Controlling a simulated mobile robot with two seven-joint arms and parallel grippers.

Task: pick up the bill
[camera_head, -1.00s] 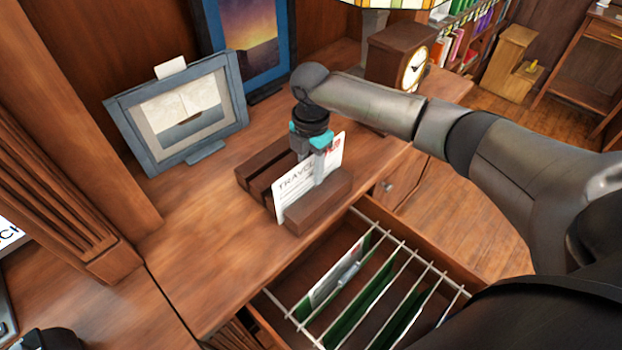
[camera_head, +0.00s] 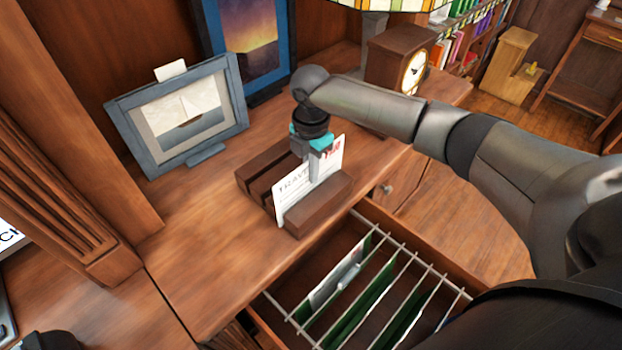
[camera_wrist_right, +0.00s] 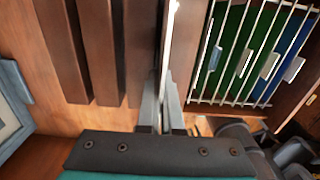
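The bill, a white sheet with "TRAVEL" lettering and a red mark (camera_head: 291,194), stands upright in a slot of the dark wooden letter holder (camera_head: 322,206) on the desk. In the right wrist view the bill (camera_wrist_right: 172,35) is seen edge-on as a thin pale strip. My right gripper (camera_head: 315,172) is at the bill from above, one finger in front of its printed face. In the wrist view its fingers (camera_wrist_right: 161,110) are close together, one on each side of the strip; whether they press on it is unclear. My left gripper is not in view.
An open drawer with hanging green files (camera_head: 365,300) lies just right of the holder. A framed boat picture (camera_head: 184,115) stands behind left, and a clock (camera_head: 400,58) behind right. The desk top left of the holder (camera_head: 205,250) is clear.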

